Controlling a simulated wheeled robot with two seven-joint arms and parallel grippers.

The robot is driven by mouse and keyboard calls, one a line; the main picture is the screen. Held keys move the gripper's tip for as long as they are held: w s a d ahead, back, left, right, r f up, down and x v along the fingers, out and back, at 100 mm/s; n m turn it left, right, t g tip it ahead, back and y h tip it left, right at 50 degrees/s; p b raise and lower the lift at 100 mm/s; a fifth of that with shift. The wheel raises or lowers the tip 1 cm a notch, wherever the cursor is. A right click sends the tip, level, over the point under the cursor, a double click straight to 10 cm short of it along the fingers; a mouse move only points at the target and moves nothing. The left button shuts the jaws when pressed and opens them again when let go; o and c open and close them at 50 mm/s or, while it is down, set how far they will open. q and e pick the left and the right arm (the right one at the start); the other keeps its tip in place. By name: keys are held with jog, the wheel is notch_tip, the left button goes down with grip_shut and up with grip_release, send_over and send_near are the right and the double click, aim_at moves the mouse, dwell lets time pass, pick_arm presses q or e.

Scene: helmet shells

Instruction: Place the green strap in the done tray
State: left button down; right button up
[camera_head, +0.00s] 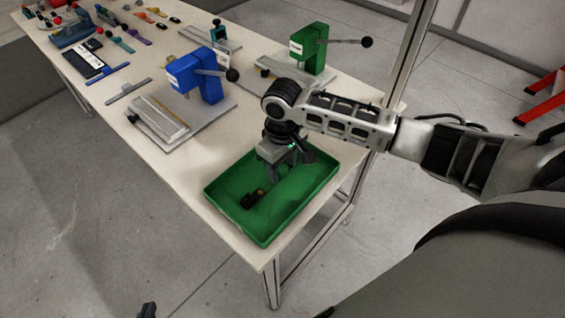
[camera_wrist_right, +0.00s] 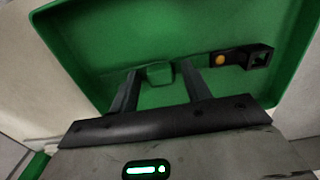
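The green tray (camera_head: 213,194), taken as the done tray, sits at the table's near end. The green strap (camera_wrist_right: 160,73) lies in it, hard to tell from the green floor. Its black buckle end (camera_wrist_right: 259,57) with an orange dot shows in the right wrist view and as a dark piece (camera_head: 249,201) in the head view. My right gripper (camera_wrist_right: 160,68) is open just above the strap, with gaps between its fingers and the strap's green end. It points down over the tray in the head view (camera_head: 277,174). A dark tip of my left gripper (camera_head: 148,310) shows at the bottom edge.
A blue press (camera_head: 200,77) and a green press (camera_head: 311,48) stand on bases behind the tray. Several straps, a dark tablet-like item (camera_head: 83,64) and small parts lie at the table's far end. A metal post (camera_head: 408,50) rises by the right table edge.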

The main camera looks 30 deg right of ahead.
aim_at(283, 169)
notch_tip(283, 169, up, 12)
jog(key=shift+r, duration=0.15)
dwell(0.4)
dwell(0.4)
